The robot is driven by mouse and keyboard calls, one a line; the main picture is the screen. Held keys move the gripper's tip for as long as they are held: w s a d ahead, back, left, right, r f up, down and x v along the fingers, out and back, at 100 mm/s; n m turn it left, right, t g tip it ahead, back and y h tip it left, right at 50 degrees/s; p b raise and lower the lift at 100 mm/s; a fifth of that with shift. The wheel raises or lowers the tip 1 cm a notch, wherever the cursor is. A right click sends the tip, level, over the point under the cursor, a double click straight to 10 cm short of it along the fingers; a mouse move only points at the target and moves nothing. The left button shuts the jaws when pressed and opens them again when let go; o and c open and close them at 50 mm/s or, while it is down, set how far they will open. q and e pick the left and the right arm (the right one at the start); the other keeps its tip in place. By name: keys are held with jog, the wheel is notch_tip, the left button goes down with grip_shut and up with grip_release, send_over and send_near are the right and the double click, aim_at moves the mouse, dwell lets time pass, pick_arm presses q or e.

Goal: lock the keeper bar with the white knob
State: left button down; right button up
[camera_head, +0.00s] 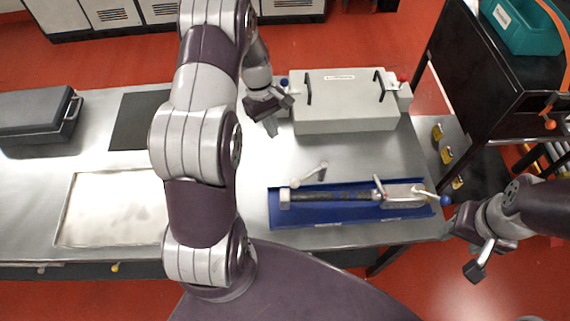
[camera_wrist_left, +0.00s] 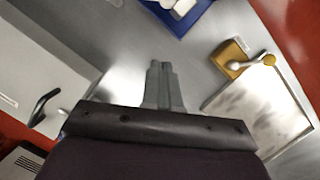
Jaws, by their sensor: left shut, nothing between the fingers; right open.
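A pale bar with a white knob (camera_head: 296,183) rises at a slant at the left end of the blue tray (camera_head: 282,214); whether it is locked I cannot tell. A dark battery string (camera_head: 335,196) lies in the tray, with a grey end block (camera_head: 404,194) and blue knob (camera_head: 445,200) at its right. My left gripper (camera_head: 272,129) is shut and empty, above the table beside the white box, apart from the bar; its fingers also show in the left wrist view (camera_wrist_left: 160,75). My right gripper (camera_head: 462,255) is open and empty, beyond the table's right front edge.
The white box (camera_head: 345,118) with black handles stands behind the tray. The left wrist view shows a yellow block (camera_wrist_left: 231,56) with a white-knobbed lever beside a pale panel (camera_wrist_left: 265,105). A dark case (camera_head: 35,115) sits far left. Bare metal table separates box and tray.

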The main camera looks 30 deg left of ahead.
pick_arm(q)
jog(key=s+d+f+p, duration=0.3)
jog(key=d+f+p, duration=0.2)
jog(key=f, duration=0.5)
jog(key=shift+s+d+f, duration=0.15)
jog(key=shift+d, duration=0.45)
jog(key=shift+d, duration=0.1)
